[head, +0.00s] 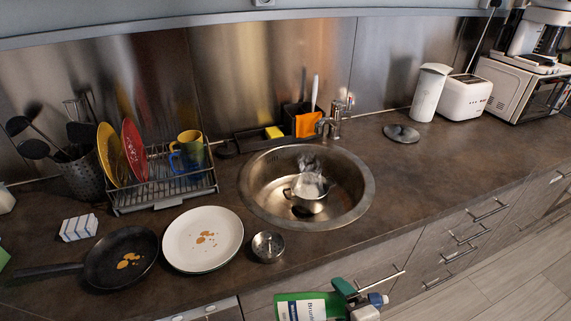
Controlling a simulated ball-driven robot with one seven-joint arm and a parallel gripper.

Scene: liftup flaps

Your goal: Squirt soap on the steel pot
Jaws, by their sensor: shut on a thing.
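The steel pot (310,204) stands inside the round steel sink (357,214), below the tap. Something pale and shiny shows in or on it, too small to make out. A green soap bottle (285,305) with a white and blue label lies tilted on its side at the bottom edge, in front of the counter. My gripper (352,298) is shut on the bottle near its right end, where a pale and blue tip shows. The bottle is nearer to me than the sink and well apart from the pot. The bottle's lower part is cut off by the frame.
A small steel bowl or lid (268,246), a white plate (203,240) with crumbs and a dark pan (120,257) stand left of the sink. A dish rack (160,187) is behind them. The tap (334,124) rises behind the sink. The counter right of the sink is mostly clear.

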